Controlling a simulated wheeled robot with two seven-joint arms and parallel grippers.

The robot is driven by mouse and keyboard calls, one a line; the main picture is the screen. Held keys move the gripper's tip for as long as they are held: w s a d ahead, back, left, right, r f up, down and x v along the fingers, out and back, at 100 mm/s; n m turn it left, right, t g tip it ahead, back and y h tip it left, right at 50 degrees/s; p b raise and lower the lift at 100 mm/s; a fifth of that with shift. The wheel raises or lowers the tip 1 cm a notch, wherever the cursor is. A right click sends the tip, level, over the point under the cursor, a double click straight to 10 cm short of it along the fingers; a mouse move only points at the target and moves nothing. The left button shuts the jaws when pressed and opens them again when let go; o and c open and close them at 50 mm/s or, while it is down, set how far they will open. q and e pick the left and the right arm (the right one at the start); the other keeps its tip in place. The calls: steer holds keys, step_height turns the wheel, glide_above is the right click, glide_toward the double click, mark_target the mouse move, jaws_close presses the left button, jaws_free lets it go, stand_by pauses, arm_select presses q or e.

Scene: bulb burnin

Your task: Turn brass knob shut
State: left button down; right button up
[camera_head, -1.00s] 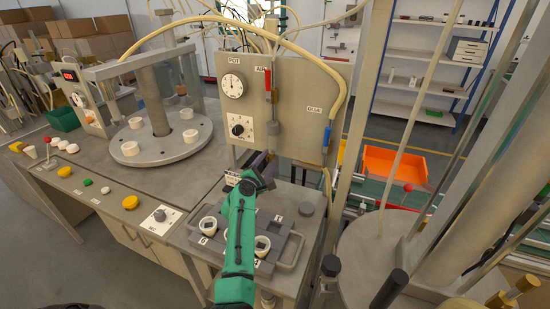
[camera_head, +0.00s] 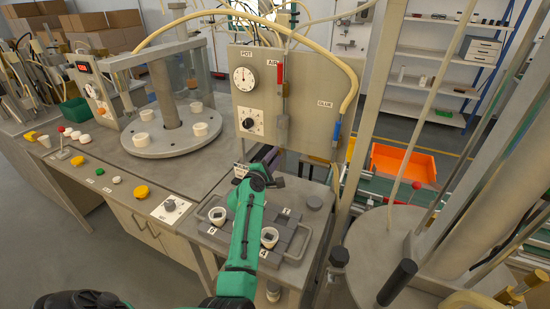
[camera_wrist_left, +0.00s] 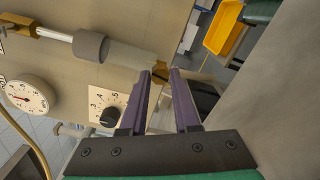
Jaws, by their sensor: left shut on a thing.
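The brass knob (camera_wrist_left: 162,71) shows in the left wrist view as a small brass piece at the lower end of a pale cylinder on the grey panel (camera_wrist_left: 150,20). My left gripper (camera_wrist_left: 160,72) has its two purple fingers on either side of it and is shut on it. In the head view my left gripper (camera_head: 271,160) is at the lower edge of the panel, below the grey cylinder (camera_head: 283,125). The knob is too small and hidden to make out there. My right gripper is in neither current view.
The panel carries a POT gauge (camera_head: 244,78), a black dial (camera_head: 249,123), and red and blue handles. Below my arm is a grey tray (camera_head: 293,245) with white cups. A round turntable (camera_head: 165,143) is at left, an orange bin (camera_head: 403,162) at right.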

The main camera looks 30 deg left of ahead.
arm_select(q)
steer(key=shift+w+r+m+b, duration=0.1)
steer(key=shift+r+m+b, duration=0.05)
steer(key=shift+m, duration=2.45)
steer(key=shift+r+m+b, duration=0.1)
steer(key=shift+m+b, duration=0.1)
steer(key=shift+m, duration=2.4)
steer(key=shift+w+r+m+b, duration=0.1)
steer(key=shift+r+m+b, duration=0.05)
steer(key=shift+m, duration=2.45)
steer(key=c, duration=0.9)
jaws_free()
steer(key=shift+o, duration=1.2)
steer(key=shift+f, duration=0.3)
